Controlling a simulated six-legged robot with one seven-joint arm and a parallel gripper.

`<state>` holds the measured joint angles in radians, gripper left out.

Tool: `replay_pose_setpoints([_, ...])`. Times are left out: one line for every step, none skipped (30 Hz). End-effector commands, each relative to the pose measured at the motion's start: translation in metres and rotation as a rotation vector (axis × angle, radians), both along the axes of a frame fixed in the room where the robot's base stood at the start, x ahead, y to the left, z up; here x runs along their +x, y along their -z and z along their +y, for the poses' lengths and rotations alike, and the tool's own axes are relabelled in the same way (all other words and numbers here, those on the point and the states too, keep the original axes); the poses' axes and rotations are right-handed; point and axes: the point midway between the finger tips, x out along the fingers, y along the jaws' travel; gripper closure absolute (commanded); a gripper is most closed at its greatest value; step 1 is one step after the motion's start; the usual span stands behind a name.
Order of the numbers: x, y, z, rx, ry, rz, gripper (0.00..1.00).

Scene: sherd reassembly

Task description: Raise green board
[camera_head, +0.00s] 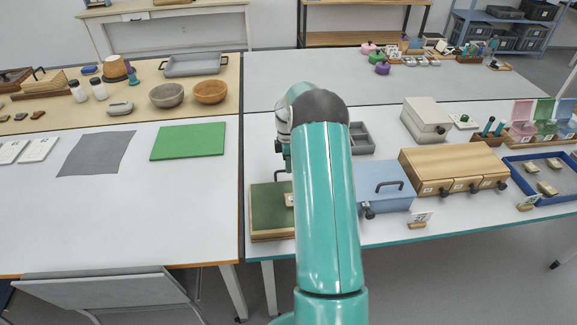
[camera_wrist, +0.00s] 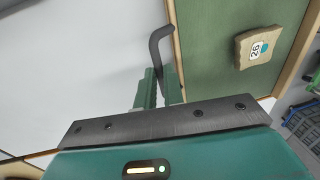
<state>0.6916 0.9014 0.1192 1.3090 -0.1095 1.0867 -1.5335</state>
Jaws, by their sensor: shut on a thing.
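A dark green board (camera_head: 268,207) with a wooden rim lies at the left front of the right table, partly hidden by my arm. In the wrist view the board (camera_wrist: 220,65) carries a tan sherd (camera_wrist: 258,47) with a label reading 26. A dark grey bent handle (camera_wrist: 158,42) stands at its edge; in the head view the handle (camera_head: 282,174) shows at the board's far side. My gripper (camera_wrist: 160,88) is shut on this handle. I cannot tell whether the board is lifted. A separate bright green mat (camera_head: 188,141) lies flat on the left table.
A light blue box (camera_head: 383,187) with a handle stands right of my arm, and a wooden drawer unit (camera_head: 452,167) beyond it. A grey compartment tray (camera_head: 361,138) is behind. The left white table (camera_head: 140,215) is largely clear at its front.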

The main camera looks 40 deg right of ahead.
Motion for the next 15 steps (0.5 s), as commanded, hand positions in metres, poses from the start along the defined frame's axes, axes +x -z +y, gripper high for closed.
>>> replay_pose_setpoints([0.000,-0.006,0.000,-0.008,0.000,-0.012,1.00])
replay_pose_setpoints([0.000,-0.008,0.000,-0.014,0.000,-0.021,1.00])
replay_pose_setpoints([-0.001,-0.011,0.001,-0.021,0.000,-0.031,1.00])
replay_pose_setpoints([-0.001,-0.014,0.001,-0.028,0.000,-0.040,1.00])
replay_pose_setpoints([-0.002,-0.017,0.001,-0.034,0.000,-0.049,1.00])
replay_pose_setpoints([-0.003,-0.021,0.002,-0.044,0.000,-0.063,1.00])
replay_pose_setpoints([-0.004,-0.024,0.002,-0.051,0.000,-0.074,1.00])
replay_pose_setpoints([-0.004,-0.028,0.003,-0.059,0.000,-0.085,1.00])
replay_pose_setpoints([-0.005,-0.032,0.003,-0.069,0.000,-0.100,1.00])
replay_pose_setpoints([-0.006,-0.036,0.004,-0.078,0.000,-0.113,1.00])
replay_pose_setpoints([-0.008,-0.039,0.005,-0.086,0.000,-0.124,1.00])
replay_pose_setpoints([-0.009,-0.044,0.006,-0.098,-0.001,-0.141,1.00])
replay_pose_setpoints([-0.010,-0.047,0.007,-0.106,-0.001,-0.153,1.00])
replay_pose_setpoints([-0.012,-0.051,0.007,-0.115,-0.001,-0.166,1.00])
replay_pose_setpoints([-0.013,-0.055,0.009,-0.125,-0.001,-0.182,1.00])
